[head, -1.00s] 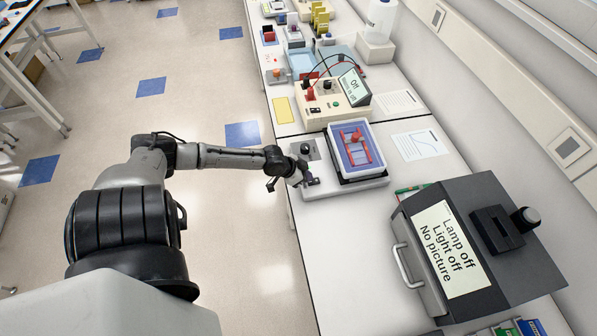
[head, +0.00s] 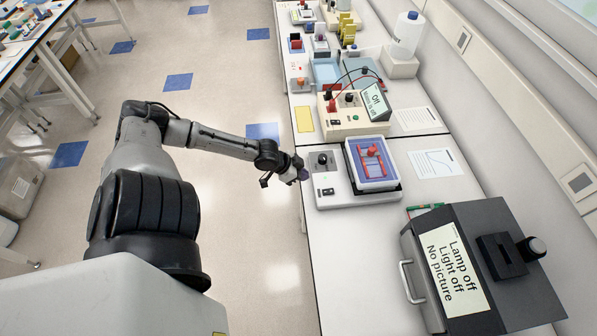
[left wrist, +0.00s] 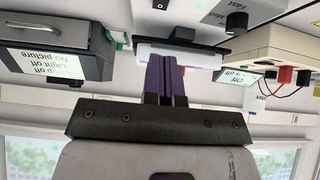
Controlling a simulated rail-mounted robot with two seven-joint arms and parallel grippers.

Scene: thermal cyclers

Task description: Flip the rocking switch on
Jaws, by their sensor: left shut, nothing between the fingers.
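A pale rocking platform (head: 350,201) stands at the bench's near side, with a black rocker switch (head: 328,192) on its front left corner and a dark knob (head: 322,159) behind it. The switch (left wrist: 160,4) also shows at the top edge of the left wrist view, with the knob (left wrist: 237,22) to its right. A small green light (head: 324,178) shows between knob and switch. A white tray with blue liquid and a red frame (head: 372,160) sits on the platform. My left gripper (head: 303,175) is shut and empty, apart from the switch, to its left by the bench edge. My right gripper is out of view.
A grey box (head: 490,250) reading "Lamp off, Light off, No picture" stands at the near right. A power supply (head: 352,124) with an "Off" screen and leads stands behind the platform. Paper sheets (head: 436,163) lie at right. The floor left of the bench is clear.

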